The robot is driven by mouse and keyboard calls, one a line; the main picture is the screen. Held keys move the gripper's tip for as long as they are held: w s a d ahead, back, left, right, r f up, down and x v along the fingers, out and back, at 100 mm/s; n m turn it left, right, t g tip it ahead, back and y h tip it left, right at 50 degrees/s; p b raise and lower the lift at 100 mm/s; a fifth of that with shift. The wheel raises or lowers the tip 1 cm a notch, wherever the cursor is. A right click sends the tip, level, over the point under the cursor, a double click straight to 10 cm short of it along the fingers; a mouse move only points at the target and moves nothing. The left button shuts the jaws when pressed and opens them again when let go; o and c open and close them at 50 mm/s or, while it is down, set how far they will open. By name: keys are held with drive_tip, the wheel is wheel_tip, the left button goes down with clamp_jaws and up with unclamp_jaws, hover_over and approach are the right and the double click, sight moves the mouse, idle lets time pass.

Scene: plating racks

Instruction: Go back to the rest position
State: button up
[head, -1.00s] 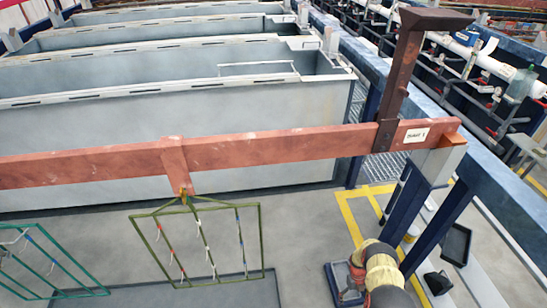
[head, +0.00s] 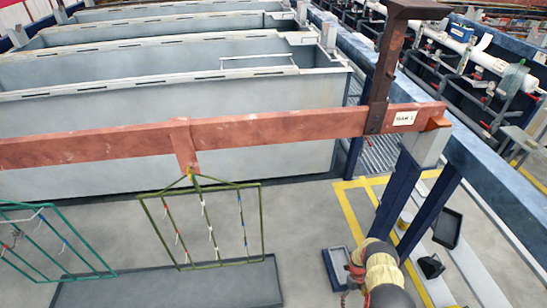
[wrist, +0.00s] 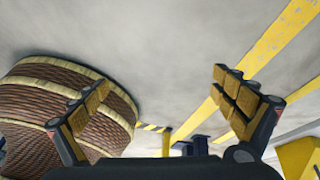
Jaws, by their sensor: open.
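My gripper (wrist: 160,108) shows in the wrist view with its two yellow-padded fingers spread wide apart. It is open and nothing is between the fingers. In the head view part of my arm (head: 382,272) shows at the bottom, right of centre, above the floor. The gripper itself cannot be made out in the head view.
A copper-coloured bar (head: 270,127) spans the head view, with a green rack (head: 262,220) and a teal rack (head: 85,245) hanging from it. Grey tanks (head: 190,105) stand behind. Blue posts (head: 432,212) and a black bin (head: 448,228) are at right. A brown ribbed drum (wrist: 55,105) is beside the left finger.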

drive_tip(key=s+a+r+n+g+y, duration=0.15)
drive_tip(key=s+a+r+n, duration=0.25)
drive_tip(key=s+n, duration=0.45)
drive_tip(key=w+a+r+n+t, duration=0.15)
drive_tip(key=r+n, duration=0.35)
drive_tip(key=r, duration=1)
drive_tip(key=w+a+r+n+p, duration=0.1)
drive_tip(key=w+a+r+n, duration=0.35)
drive_tip(key=r, duration=1.15)
drive_tip(key=w+r+n, duration=0.1)
drive_tip(key=r+n, duration=0.6)
drive_tip(key=r, duration=0.8)
drive_tip(key=s+a+r+n+t, duration=0.2)
drive_tip(key=s+r, duration=0.4)
drive_tip(key=r, duration=0.7)
drive_tip(key=s+a+r+n+t+p, duration=0.1)
drive_tip(key=s+a+r+t, duration=0.3)
drive_tip(key=r, duration=0.9)
drive_tip(key=s+a+r+n+t+p, duration=0.1)
drive_tip(key=s+a+r+t, duration=0.3)
drive_tip(key=s+r, duration=0.5)
wheel_tip(320, 180, up, 4)
drive_tip(key=shift+a+r+n+h, duration=0.25)
drive_tip(key=shift+a+n+h, duration=0.2)
drive_tip(key=shift+a+n, duration=0.4)
